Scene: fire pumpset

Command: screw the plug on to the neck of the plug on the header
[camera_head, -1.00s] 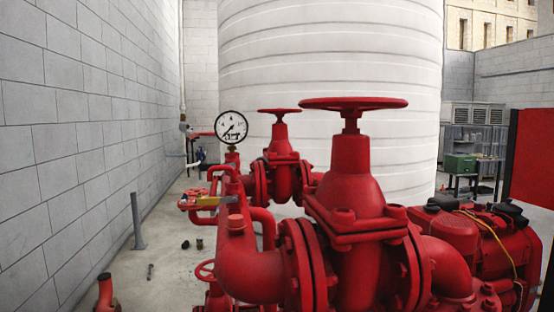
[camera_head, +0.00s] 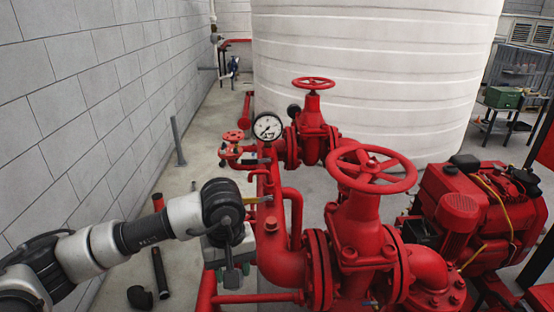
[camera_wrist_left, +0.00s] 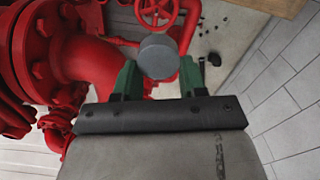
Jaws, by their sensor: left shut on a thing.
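My left gripper (camera_head: 232,277) hangs beside the red header pipe (camera_head: 280,262), to its left in the head view. In the left wrist view its green fingers (camera_wrist_left: 158,68) are shut on a grey round piece (camera_wrist_left: 158,55), probably the plug. Its round face shows beyond the fingertips; its underside is hidden. In the head view the held piece cannot be made out. A red square-headed fitting (camera_head: 271,224) stands on top of the header, right of my gripper and apart from it. I cannot make out an open neck. My right gripper is not in view.
A pressure gauge (camera_head: 267,126) and a yellow lever (camera_head: 252,200) are behind my gripper. Large red valves (camera_head: 372,170) stand on the right. A block wall (camera_head: 90,110) runs along the left. Loose dark pipe pieces (camera_head: 160,272) lie on the floor.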

